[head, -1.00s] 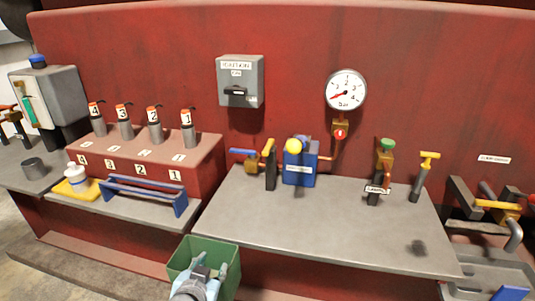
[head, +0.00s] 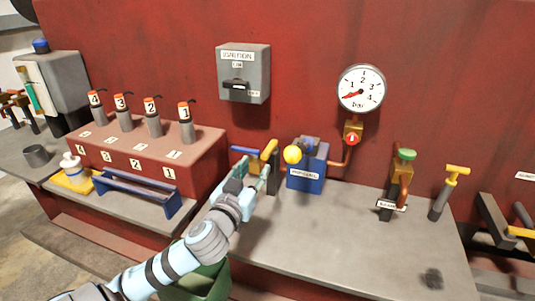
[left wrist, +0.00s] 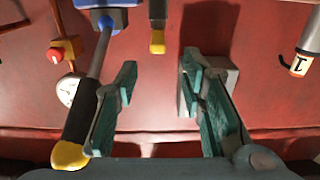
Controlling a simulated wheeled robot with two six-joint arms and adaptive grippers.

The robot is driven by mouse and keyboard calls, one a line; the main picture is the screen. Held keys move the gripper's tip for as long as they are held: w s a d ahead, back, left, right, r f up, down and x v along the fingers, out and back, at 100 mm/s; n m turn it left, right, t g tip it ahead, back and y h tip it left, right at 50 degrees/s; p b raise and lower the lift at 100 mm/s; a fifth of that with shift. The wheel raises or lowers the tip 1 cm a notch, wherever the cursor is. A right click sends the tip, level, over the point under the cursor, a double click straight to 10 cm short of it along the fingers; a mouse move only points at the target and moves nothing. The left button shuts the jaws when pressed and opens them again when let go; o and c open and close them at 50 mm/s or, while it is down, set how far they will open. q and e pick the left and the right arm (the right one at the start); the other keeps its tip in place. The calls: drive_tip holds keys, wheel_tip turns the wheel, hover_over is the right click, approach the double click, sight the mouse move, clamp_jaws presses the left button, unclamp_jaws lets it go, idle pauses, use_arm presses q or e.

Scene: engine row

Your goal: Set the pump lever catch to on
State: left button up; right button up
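The blue pump (head: 308,168) stands on the grey bench against the red wall. Its lever ends in a yellow knob (head: 292,155) that points toward me. In the left wrist view, the pump (left wrist: 105,17) is at the top left, and its lever runs down to a black grip and the yellow knob (left wrist: 70,155). I cannot make out the lever catch. My left gripper (head: 253,173) is open and empty, left of the pump knob. In the wrist view its fingers (left wrist: 158,88) are apart, with the lever just beside the left finger. My right gripper is not in view.
A yellow-handled valve (head: 269,150) stands close left of the pump. A gauge (head: 361,88) hangs above right. A green bin (head: 205,281) is below my arm. The bench's middle front is clear.

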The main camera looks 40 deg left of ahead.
sight(264, 159)
use_arm(q)
drive_tip(key=x, duration=0.9)
drive_tip(key=shift+w+d+f, duration=0.1)
drive_tip(key=shift+d+f, duration=0.05)
drive_tip(key=shift+f, duration=0.2)
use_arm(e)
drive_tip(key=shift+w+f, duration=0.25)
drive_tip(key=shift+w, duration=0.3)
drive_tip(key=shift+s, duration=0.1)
use_arm(q)
clamp_jaws()
